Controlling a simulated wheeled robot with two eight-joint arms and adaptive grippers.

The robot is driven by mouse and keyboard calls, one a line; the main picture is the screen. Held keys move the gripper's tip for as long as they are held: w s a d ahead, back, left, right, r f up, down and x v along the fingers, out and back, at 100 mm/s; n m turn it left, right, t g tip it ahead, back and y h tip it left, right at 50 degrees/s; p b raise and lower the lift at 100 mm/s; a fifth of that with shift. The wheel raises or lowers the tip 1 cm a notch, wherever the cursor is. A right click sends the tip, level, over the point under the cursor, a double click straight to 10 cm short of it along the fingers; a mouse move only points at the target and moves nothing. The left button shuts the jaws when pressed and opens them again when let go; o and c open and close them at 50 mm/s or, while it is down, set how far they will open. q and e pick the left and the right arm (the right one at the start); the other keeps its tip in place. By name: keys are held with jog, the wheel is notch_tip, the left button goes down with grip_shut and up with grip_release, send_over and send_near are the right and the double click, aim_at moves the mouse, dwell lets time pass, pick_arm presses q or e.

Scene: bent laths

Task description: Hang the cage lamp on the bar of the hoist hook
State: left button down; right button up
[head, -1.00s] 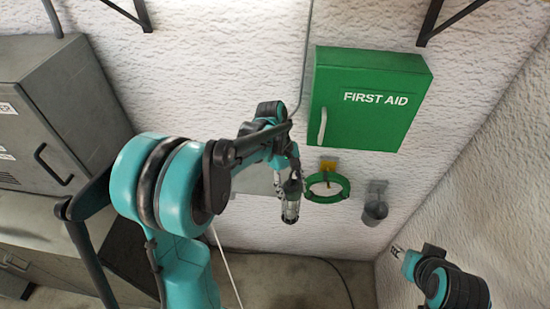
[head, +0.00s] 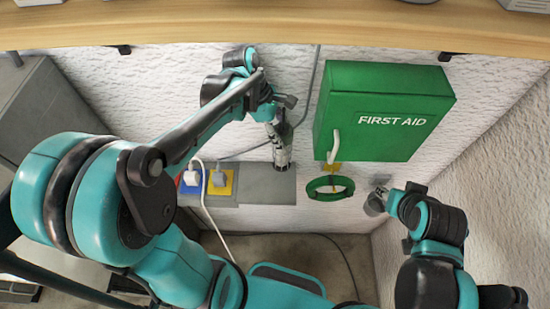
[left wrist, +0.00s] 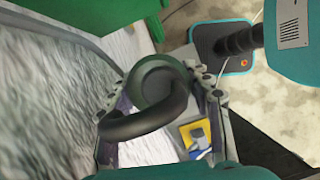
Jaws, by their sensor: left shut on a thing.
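The cage lamp (head: 279,148) hangs upright below my left gripper (head: 274,112), which is shut on its upper end. In the left wrist view, the lamp's dark curved hook (left wrist: 150,118) and round top fill the space between the fingers of my left gripper (left wrist: 160,95). The lamp's cage is hidden there. I cannot make out the hoist hook or its bar in either view. My right gripper (head: 381,192) is at the right, small and partly overlapping a grey wall holder; its jaw state is unclear.
A green first aid box (head: 383,110) is on the wall right of the lamp, above a green ring (head: 330,188). A wooden shelf (head: 250,22) crosses the top. Blue and yellow sockets (head: 220,182) with plugs sit left of the lamp. A grey cabinet (head: 45,110) stands left.

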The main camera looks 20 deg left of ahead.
aim_at(283, 154)
pick_arm(q)
notch_tip(283, 154, down, 9)
jog(key=shift+r+b, duration=0.1)
jog(key=shift+b, duration=0.3)
jog(key=shift+s+d+f, duration=0.15)
jog(key=shift+f, duration=0.3)
jog(key=c, duration=0.7)
grip_release()
